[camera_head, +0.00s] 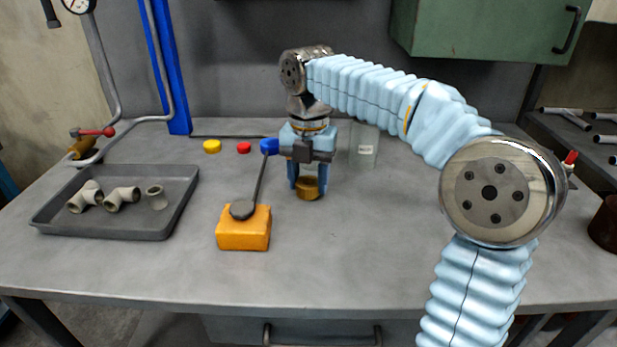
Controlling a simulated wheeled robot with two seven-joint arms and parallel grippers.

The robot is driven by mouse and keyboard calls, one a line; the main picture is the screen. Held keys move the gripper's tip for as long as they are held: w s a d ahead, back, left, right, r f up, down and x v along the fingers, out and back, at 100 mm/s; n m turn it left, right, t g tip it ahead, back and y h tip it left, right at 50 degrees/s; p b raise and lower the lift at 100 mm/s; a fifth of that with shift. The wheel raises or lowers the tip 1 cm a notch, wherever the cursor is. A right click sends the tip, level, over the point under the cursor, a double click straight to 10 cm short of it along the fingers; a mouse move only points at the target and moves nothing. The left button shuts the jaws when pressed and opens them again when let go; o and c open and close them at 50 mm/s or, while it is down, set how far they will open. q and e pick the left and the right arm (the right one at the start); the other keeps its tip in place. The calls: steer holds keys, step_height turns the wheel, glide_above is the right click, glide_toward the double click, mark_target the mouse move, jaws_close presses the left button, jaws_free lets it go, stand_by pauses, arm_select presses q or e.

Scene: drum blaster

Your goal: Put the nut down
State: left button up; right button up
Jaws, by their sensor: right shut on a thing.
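A brass-coloured nut (308,188) is between the fingertips of my right gripper (308,185). The gripper points down over the middle of the grey table (350,270) and is shut on the nut. The nut is low, close to the table top; I cannot tell whether it touches it. The fingers hide part of its sides. My left gripper is not in view.
An orange block (243,236) with a dark lever stands left in front of the gripper. A grey tray (110,232) with pipe fittings lies at the left. Yellow (212,146) and red (244,147) buttons sit behind. The front middle is clear.

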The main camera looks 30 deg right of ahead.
steer(key=shift+f, duration=0.25)
steer(key=shift+f, duration=0.25)
steer(key=o, duration=1.2)
steer(key=shift+c, duration=0.2)
step_height(320, 180, up, 13)
steer(key=shift+f, duration=0.1)
